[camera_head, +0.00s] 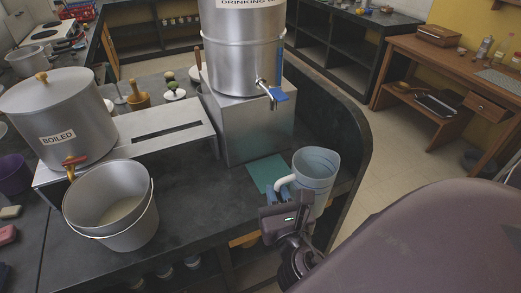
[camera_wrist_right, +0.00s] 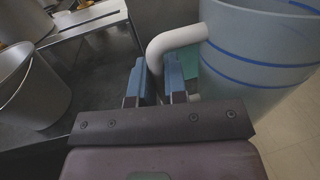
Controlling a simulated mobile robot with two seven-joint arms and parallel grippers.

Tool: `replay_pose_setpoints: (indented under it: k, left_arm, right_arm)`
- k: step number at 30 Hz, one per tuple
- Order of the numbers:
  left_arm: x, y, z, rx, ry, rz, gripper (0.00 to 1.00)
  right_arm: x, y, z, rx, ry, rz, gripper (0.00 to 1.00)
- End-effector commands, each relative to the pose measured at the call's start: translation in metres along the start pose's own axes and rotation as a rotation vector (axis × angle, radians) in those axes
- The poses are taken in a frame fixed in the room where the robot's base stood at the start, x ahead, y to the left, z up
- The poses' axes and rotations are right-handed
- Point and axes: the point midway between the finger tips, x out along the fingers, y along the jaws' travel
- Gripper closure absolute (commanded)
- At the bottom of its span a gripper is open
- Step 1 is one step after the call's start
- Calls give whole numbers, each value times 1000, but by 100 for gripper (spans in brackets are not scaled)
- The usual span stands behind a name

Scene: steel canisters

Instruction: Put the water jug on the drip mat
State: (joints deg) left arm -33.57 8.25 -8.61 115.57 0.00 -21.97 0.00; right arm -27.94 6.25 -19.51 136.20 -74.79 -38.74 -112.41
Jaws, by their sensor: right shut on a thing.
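The water jug (camera_head: 318,168) is a pale translucent cylinder with blue bands and a white handle. It stands upright near the right end of the dark counter, and it also shows in the right wrist view (camera_wrist_right: 265,75). My right gripper (camera_head: 277,192) is shut on the jug's white handle (camera_wrist_right: 172,45), its blue fingers on either side of it. The drip mat (camera_head: 265,173) is a flat green sheet on the counter in front of the steel box, just left of and partly behind the jug. I cannot tell whether the jug's base touches anything. My left gripper is not in view.
A large steel drinking-water canister (camera_head: 240,50) with a blue-levered tap (camera_head: 277,94) stands on a steel box (camera_head: 245,128) behind the mat. A steel bucket (camera_head: 112,205) and a canister marked BOILED (camera_head: 60,115) are at left. The counter between bucket and mat is clear.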

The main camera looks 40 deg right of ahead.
Motion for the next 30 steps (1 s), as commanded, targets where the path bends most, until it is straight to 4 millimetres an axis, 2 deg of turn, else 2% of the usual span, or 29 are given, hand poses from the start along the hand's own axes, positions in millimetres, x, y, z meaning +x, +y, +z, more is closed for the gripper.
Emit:
replay_pose_setpoints:
  k: [8,24,29,30]
  left_arm:
    - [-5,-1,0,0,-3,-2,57]
    - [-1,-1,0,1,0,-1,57]
    - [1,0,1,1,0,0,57]
    - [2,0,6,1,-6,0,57]
  right_arm:
    - [51,11,3,1,-6,1,100]
    - [157,33,2,1,-3,0,100]
    - [184,38,1,0,-2,1,100]
    - [183,38,-8,-1,4,0,100]
